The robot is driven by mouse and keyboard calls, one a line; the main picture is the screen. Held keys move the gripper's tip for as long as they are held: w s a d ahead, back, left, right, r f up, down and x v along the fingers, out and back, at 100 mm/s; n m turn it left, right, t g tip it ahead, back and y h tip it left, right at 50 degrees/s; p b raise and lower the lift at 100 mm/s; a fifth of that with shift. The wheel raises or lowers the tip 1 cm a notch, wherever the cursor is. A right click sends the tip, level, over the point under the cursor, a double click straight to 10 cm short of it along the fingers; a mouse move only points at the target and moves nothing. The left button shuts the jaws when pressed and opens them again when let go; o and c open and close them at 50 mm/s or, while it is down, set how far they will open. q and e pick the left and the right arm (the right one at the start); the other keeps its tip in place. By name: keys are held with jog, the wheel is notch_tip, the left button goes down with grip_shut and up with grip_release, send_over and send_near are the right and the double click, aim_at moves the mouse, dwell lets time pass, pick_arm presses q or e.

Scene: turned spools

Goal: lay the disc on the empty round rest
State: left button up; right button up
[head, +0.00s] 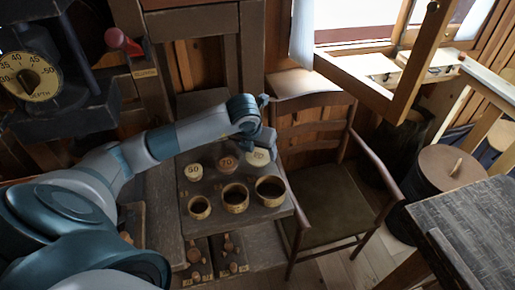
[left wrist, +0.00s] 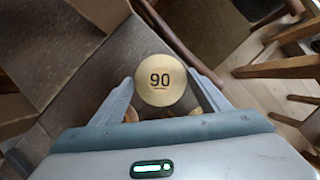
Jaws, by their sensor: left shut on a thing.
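My left gripper (head: 262,148) reaches over the far right part of a dark wooden board. It is shut on a cream disc marked 90 (head: 257,158). In the left wrist view the disc (left wrist: 160,80) sits between the two fingertips (left wrist: 160,92), its number facing the camera. I cannot tell whether it touches the board. To its left are a pale round piece marked 50 (head: 193,172) and a reddish-brown one marked 70 (head: 227,164). In front stand three brass-coloured round cups with dark hollows: small (head: 200,208), middle (head: 235,198) and large (head: 270,191). My right gripper is out of view.
A wooden chair (head: 335,200) stands close to the right of the board (head: 245,221). Small wooden pieces (head: 230,245) lie on lower dark boards in front. A round lidded barrel (head: 450,170) and a grey table (head: 475,225) are farther right. A dial machine (head: 35,75) stands upper left.

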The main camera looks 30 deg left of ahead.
pick_arm(q)
jog(key=shift+f, duration=0.2)
jog(key=shift+f, duration=0.15)
jog(key=o, duration=1)
jog(key=shift+o, duration=0.2)
jog(key=shift+r, duration=0.4)
jog(key=p+v, duration=0.6)
jog(key=v, duration=0.5)
jog(key=shift+s+r, duration=0.2)
